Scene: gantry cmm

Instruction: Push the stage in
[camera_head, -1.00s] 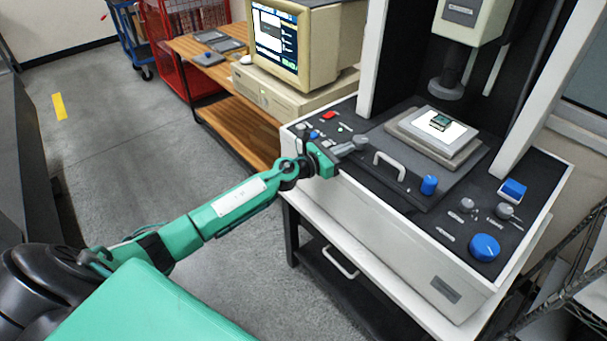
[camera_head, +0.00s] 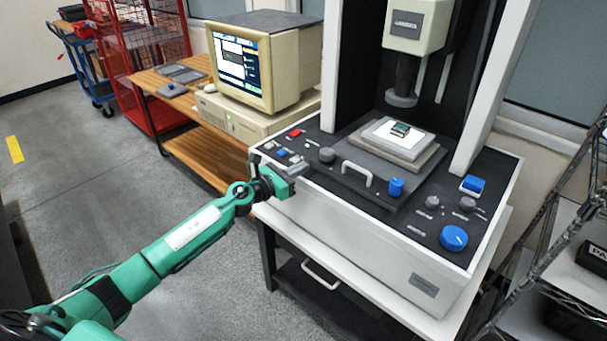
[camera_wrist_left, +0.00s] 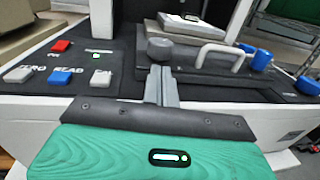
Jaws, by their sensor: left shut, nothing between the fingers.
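The stage is a dark slab (camera_head: 345,182) on the machine's deck, with a pale handle (camera_head: 357,173) at its front edge. A grey block with a white plate (camera_head: 378,134) and a small green part (camera_head: 400,130) sits on it. In the left wrist view the handle (camera_wrist_left: 205,52) is right of the fingers and beyond them. My left gripper (camera_head: 303,169) is shut and empty at the deck's front left, apart from the handle. Its fingers (camera_wrist_left: 161,82) point toward a grey round knob (camera_wrist_left: 160,47); I cannot tell whether they touch it. My right gripper is out of view.
A blue knob (camera_head: 396,187) stands right of the handle. The probe column (camera_head: 403,85) hangs over the stage. Small red, blue and grey buttons (camera_wrist_left: 60,46) lie left of my fingers. A monitor (camera_head: 260,60) stands behind left; a wire rack (camera_head: 545,230) is at right.

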